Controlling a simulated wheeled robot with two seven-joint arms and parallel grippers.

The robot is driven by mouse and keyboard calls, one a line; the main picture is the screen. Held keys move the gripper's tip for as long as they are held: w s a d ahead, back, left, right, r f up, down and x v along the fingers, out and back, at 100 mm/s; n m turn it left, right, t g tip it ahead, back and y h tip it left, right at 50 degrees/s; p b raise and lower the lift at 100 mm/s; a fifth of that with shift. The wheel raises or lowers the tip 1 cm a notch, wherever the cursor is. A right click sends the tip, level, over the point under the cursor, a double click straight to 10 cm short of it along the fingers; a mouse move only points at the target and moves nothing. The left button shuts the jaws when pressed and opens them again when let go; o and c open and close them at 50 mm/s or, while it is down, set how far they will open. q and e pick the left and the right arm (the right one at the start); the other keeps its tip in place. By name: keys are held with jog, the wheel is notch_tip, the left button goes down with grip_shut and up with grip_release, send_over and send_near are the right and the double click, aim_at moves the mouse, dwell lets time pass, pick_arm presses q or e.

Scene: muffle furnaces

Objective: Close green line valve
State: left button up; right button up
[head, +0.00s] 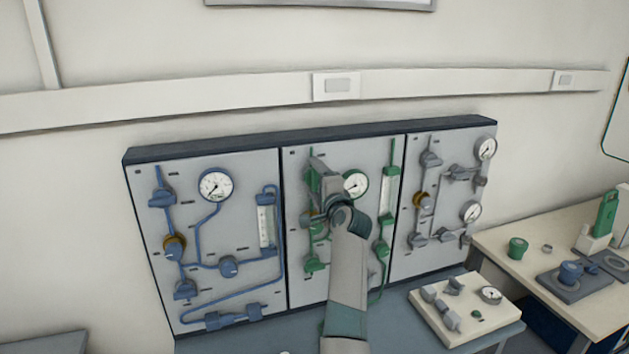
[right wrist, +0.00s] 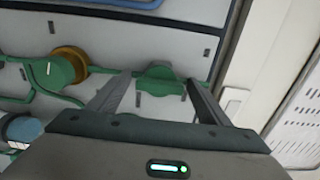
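The green line runs on the middle panel (head: 297,275) in the head view. My right gripper (head: 318,166) is at the upper left of this panel, and my arm hides part of the line. In the right wrist view, a green valve handle (right wrist: 160,80) lies between the two spread fingers of my right gripper (right wrist: 159,79). The fingers are open, with a gap on each side of the handle; I cannot tell whether either touches it. Other green valve handles show at the lower left (head: 314,263) and right (head: 382,249) of the panel. My left gripper is not in view.
A blue line panel (head: 210,240) stands on the left and a grey line panel (head: 450,200) on the right. A tray of loose fittings (head: 462,325) lies below the panels at right. A pale table (head: 530,265) with small items stands farther right.

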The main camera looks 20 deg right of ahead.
jog(key=c, duration=0.9)
